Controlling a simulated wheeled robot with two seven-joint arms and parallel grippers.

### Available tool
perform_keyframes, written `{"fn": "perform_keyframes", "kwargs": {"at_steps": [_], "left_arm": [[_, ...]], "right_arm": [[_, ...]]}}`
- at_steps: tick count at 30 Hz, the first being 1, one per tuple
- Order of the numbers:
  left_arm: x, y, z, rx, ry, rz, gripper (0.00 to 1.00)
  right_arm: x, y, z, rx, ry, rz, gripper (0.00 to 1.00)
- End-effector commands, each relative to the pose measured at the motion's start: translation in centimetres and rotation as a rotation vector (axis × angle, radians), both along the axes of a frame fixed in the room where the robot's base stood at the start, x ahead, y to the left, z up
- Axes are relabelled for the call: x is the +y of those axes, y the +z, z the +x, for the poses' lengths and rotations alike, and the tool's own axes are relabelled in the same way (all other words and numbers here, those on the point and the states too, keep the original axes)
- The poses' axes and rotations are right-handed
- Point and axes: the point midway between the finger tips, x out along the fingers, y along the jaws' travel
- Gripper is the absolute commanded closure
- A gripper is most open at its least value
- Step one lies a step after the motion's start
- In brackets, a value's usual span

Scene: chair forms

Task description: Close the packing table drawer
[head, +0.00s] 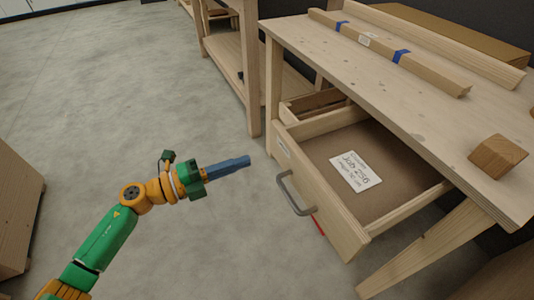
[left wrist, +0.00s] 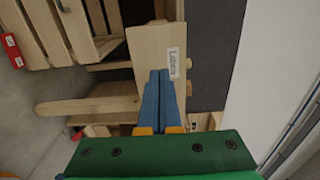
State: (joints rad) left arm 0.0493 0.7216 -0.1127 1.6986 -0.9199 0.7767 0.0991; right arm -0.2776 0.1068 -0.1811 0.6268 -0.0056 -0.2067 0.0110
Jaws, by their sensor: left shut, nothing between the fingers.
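The packing table (head: 420,95) is pale wood and stands at the right in the head view. Its drawer (head: 325,190) is pulled out toward me, with a grey bar handle (head: 292,196) on its front and a white label card (head: 355,170) lying inside. My left gripper (head: 247,160), with blue fingers, is shut and empty. It is in the air left of the drawer front, a short way from the handle. In the left wrist view its fingers (left wrist: 160,75) are together in front of a wooden panel (left wrist: 145,50) with a small label. My right gripper is not in view.
A long cardboard box (head: 385,52) with blue bands and a wooden block (head: 497,156) lie on the tabletop. Another wooden bench (head: 245,75) stands behind. A brown box (head: 18,205) is at the left edge. The grey floor between is clear.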

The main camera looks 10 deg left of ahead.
Motion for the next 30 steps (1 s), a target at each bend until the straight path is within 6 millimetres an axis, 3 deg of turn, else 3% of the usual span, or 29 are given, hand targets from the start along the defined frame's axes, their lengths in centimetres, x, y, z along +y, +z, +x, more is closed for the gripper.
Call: {"fn": "perform_keyframes", "kwargs": {"at_steps": [6,12,30], "left_arm": [[-3.7,0.2,2.6,-0.002,-0.001,-0.005,1.0],[-5.4,0.0,3.9,0.001,0.001,-0.003,1.0],[-5.7,0.0,4.1,0.002,0.001,-0.003,1.0]], "right_arm": [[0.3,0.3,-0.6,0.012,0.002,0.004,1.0],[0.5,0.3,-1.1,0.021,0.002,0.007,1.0],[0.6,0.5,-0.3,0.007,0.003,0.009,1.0]]}}
